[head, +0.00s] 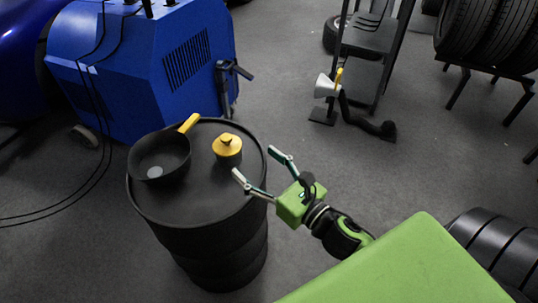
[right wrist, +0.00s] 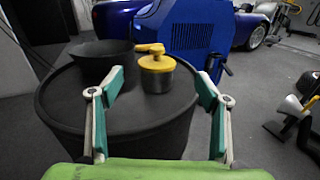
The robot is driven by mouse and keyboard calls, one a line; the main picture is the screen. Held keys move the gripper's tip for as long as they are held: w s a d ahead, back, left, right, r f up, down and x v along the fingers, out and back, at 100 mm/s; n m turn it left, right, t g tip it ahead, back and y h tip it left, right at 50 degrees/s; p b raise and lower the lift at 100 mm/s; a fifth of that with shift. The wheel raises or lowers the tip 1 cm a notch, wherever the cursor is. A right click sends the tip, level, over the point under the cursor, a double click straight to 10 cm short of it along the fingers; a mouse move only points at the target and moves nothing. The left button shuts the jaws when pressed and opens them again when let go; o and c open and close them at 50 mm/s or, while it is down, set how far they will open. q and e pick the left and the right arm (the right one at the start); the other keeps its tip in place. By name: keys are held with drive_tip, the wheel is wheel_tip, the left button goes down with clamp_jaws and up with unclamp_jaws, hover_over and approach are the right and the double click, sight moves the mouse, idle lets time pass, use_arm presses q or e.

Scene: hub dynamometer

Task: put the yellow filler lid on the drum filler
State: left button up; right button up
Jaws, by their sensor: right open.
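A yellow lid with a small knob (head: 227,143) sits on top of a short dark grey cylinder (head: 229,160) standing on the black drum (head: 205,209). The lid also shows in the right wrist view (right wrist: 157,63). A dark round pan or funnel (head: 160,157) with a yellow handle is on the drum, left of the cylinder; I cannot tell which of the two is the drum filler. My right gripper (head: 256,166) is open and empty at the drum's right rim, its fingers pointing towards the lid without touching it. My left gripper is out of view.
A blue machine (head: 150,65) stands behind the drum, with cables on the floor at left. A black stand (head: 375,60) with a grey and yellow funnel-like item (head: 326,86) is at the back right. Tyres (head: 480,35) are at the right. Floor between drum and stand is clear.

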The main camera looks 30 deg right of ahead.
drive_tip(key=s+d+f+m+g+h, duration=0.2)
drive_tip(key=d+f+m+g+h, duration=0.15)
drive_tip(key=m, duration=0.65)
drive_tip(key=s+d+f+m+g+h, duration=0.25)
drive_tip(key=f+m, duration=0.25)
drive_tip(key=m, duration=0.6)
drive_tip(key=s+a+f+m+g+y, duration=0.1)
drive_tip(key=s+a+f+m+g, duration=0.2)
drive_tip(key=s+m, duration=0.4)
drive_tip(key=s+a+f+m+g, duration=0.3)
drive_tip(key=s+f+m+g, duration=0.1)
drive_tip(key=s+m, duration=0.4)
drive_tip(key=shift+s+f+g+y, duration=0.3)
drive_tip(key=shift+f+y, duration=0.05)
drive_tip(key=shift+y, duration=0.05)
drive_tip(key=shift+w, duration=0.1)
